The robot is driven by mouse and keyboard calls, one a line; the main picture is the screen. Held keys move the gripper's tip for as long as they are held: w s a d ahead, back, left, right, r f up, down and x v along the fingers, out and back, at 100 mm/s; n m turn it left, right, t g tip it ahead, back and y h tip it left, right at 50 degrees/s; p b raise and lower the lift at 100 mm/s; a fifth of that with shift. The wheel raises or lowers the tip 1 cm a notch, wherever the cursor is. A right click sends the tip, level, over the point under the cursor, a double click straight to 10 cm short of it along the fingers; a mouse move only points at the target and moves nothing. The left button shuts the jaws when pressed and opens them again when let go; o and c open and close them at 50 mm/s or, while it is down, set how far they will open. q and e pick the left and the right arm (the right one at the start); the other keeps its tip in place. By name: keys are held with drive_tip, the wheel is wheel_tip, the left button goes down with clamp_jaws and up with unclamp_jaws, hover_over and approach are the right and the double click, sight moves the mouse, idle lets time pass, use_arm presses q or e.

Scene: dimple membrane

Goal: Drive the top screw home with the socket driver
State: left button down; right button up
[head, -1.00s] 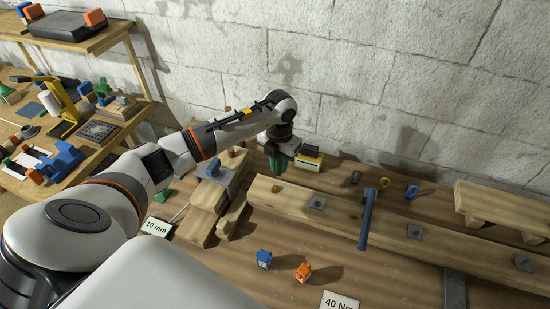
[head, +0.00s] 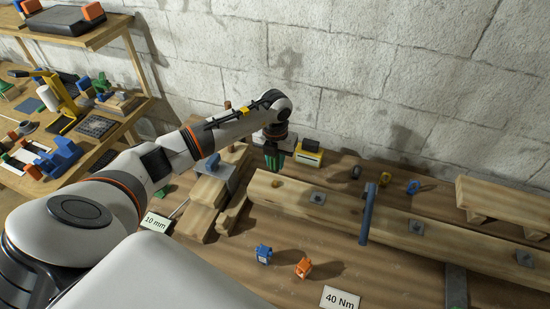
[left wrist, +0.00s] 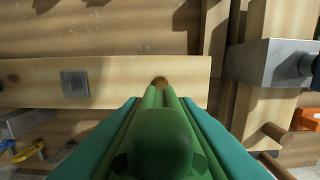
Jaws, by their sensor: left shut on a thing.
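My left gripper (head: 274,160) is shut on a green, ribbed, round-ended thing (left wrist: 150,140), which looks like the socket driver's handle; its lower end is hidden. Teal fingers flank it in the left wrist view (left wrist: 150,120). The gripper hangs just beyond the near-left end of a long wooden beam (head: 385,218). A small round brown spot (head: 276,184) lies on the beam near that end; it also shows just ahead of the green thing in the left wrist view (left wrist: 160,82). I cannot tell if this is the top screw. Square metal plates (head: 318,198) lie along the beam. My right gripper is not in view.
A yellow-black box (head: 310,155) is behind. Blue (head: 263,254) and orange (head: 303,268) pieces and a "40 Nm" card (head: 340,298) lie in front.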

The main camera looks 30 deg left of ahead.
sight(275, 170)
use_arm(q)
drive_tip(key=shift+f+b, duration=1.6)
drive_tip(key=shift+f, duration=0.65)
drive_tip(key=shift+r, duration=0.25)
drive_tip(key=shift+f, duration=0.4)
drive_tip(key=shift+f+b, duration=0.8)
drive_tip(key=shift+f, duration=0.05)
